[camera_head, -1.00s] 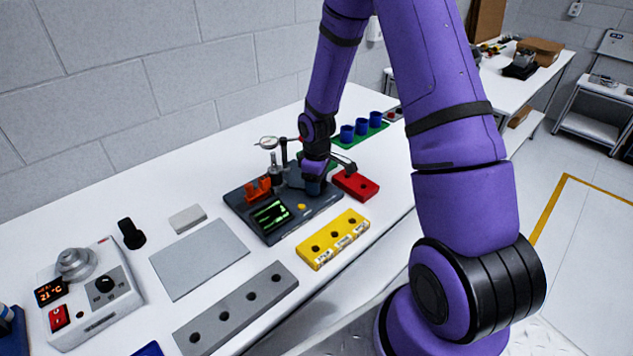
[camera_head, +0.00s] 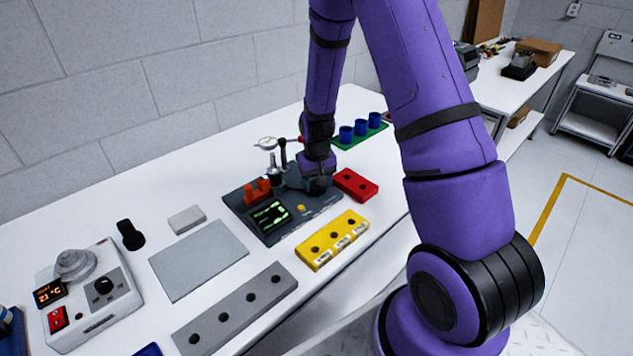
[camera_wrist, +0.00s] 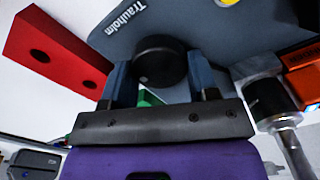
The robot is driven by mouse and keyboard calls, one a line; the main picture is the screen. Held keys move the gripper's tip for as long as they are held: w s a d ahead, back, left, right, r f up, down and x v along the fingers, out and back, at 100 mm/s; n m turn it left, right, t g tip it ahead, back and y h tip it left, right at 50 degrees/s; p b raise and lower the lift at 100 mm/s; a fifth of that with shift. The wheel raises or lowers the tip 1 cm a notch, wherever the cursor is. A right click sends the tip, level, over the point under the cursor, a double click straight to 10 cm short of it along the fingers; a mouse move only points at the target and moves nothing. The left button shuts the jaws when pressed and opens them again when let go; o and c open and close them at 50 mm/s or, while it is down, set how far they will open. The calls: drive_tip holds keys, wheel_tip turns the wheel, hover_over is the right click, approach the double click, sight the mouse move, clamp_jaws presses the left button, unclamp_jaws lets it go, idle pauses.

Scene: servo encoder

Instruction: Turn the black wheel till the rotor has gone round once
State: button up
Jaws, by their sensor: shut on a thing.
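The black wheel (camera_wrist: 158,62) is a round dark knob on the grey device plate (camera_wrist: 225,28), marked "Trauholm". My gripper (camera_wrist: 160,75) is shut on the wheel, one blue-grey finger on each side of it. In the head view, my gripper (camera_head: 318,182) is low over the right part of the plate and hides most of the wheel. The plate also carries a display (camera_head: 269,216) with green marks, too small to read, an orange block (camera_head: 257,191) and a yellow button (camera_head: 301,208). I cannot tell which part is the rotor.
A red block (camera_head: 355,185) with holes lies close right of the plate, and a yellow block (camera_head: 333,240) lies in front. A dial gauge (camera_head: 268,143) stands behind my gripper's left side. Blue cups (camera_head: 361,127) stand farther back. A flat grey sheet (camera_head: 198,260) lies left.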

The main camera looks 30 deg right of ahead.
drive_tip(key=shift+m, duration=1.1)
drive_tip(key=o, duration=0.9)
wheel_tip(320, 180, up, 11)
drive_tip(key=shift+f, duration=0.1)
